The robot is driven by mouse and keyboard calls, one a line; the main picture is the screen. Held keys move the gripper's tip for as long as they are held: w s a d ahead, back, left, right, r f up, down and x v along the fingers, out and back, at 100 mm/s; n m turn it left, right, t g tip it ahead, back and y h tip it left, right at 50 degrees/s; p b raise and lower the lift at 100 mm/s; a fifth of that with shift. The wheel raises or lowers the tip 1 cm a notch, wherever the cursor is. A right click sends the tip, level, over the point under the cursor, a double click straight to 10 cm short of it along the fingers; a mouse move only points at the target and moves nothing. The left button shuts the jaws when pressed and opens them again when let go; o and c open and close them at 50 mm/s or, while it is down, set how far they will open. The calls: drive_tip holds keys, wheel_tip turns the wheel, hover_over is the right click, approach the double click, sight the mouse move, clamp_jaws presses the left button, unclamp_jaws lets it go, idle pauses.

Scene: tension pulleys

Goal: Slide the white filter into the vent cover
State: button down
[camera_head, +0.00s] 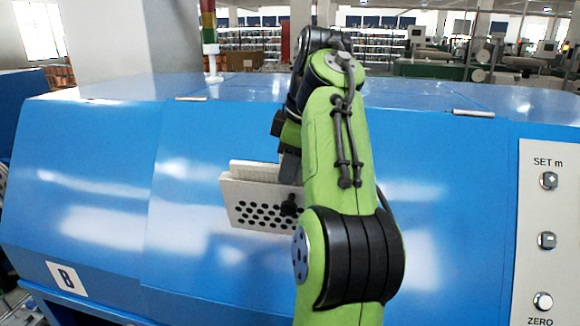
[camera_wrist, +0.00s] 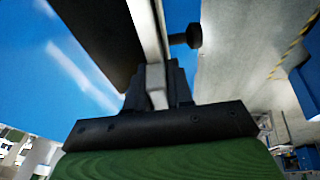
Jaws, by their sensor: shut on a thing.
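The light grey vent cover (camera_head: 262,207), with rows of dark holes and a black knob, is on the front of the blue machine. The white filter (camera_head: 254,168) is a thin slab showing just above the cover's top edge; its lower part is hidden behind the cover's front. My gripper (camera_head: 289,168) is at the filter's right end, partly hidden by my green arm. In the wrist view my gripper (camera_wrist: 158,88) is shut on the filter, whose pale edge (camera_wrist: 146,30) runs upward from the fingers.
The blue machine (camera_head: 90,180) fills most of the head view, with a flat top and a sloped front. A control panel (camera_head: 545,200) with buttons is at the right. The machine's front left of the cover is clear. A striped signal post (camera_head: 208,35) stands behind.

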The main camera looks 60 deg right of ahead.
drive_tip(key=shift+f, duration=0.1)
drive_tip(key=shift+f+b, duration=0.25)
drive_tip(key=shift+b, duration=0.05)
drive_tip(key=shift+r, duration=0.1)
drive_tip(key=shift+d+r+p, duration=0.1)
drive_tip(key=shift+r+p, duration=0.1)
drive_tip(key=shift+p, duration=0.2)
drive_tip(key=shift+f, duration=0.1)
idle(0.6)
drive_tip(key=shift+f+b, duration=0.3)
drive_tip(key=shift+b, duration=0.15)
drive_tip(key=shift+r, duration=0.1)
drive_tip(key=shift+r+p, duration=0.3)
idle(0.4)
